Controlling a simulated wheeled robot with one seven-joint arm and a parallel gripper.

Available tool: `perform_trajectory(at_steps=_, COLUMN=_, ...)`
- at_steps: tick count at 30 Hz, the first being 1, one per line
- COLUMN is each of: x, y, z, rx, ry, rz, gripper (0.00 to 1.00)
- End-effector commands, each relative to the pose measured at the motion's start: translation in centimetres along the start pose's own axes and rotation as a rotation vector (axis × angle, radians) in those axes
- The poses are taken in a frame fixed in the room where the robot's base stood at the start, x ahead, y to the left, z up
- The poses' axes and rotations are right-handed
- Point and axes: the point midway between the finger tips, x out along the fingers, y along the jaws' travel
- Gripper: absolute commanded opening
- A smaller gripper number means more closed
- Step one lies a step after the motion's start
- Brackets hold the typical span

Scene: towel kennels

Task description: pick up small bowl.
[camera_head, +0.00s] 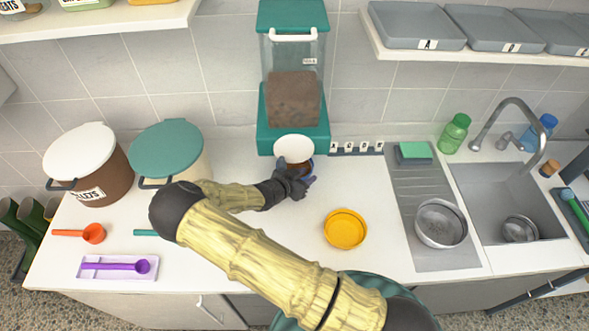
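My gripper (303,180) is at the foot of the teal food dispenser (292,85), by a white round piece (294,148). A dark and blue thing shows just under that piece, partly hidden by my gripper; I cannot tell whether it is held. The finger gap is too small to make out. A yellow bowl (345,229) sits upright on the white counter, to the right of and nearer than my gripper, apart from it. A larger steel bowl (441,222) stands on the drainboard. A small steel bowl (519,229) is in the sink.
A brown bin (92,180) and a teal-lidded bin (166,150) stand at left. The tap (520,110) rises behind the sink. Shelves overhang above.

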Motion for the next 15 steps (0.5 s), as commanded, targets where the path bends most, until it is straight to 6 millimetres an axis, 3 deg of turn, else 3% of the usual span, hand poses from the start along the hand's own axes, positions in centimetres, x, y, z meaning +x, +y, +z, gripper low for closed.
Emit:
perform_trajectory(at_steps=10, x=0.01, y=0.02, z=0.00, rx=0.000, ry=0.000, rz=0.001, gripper=0.32)
perform_trajectory(at_steps=15, x=0.01, y=0.03, z=0.00, rx=0.000, ry=0.000, rz=0.001, gripper=0.01)
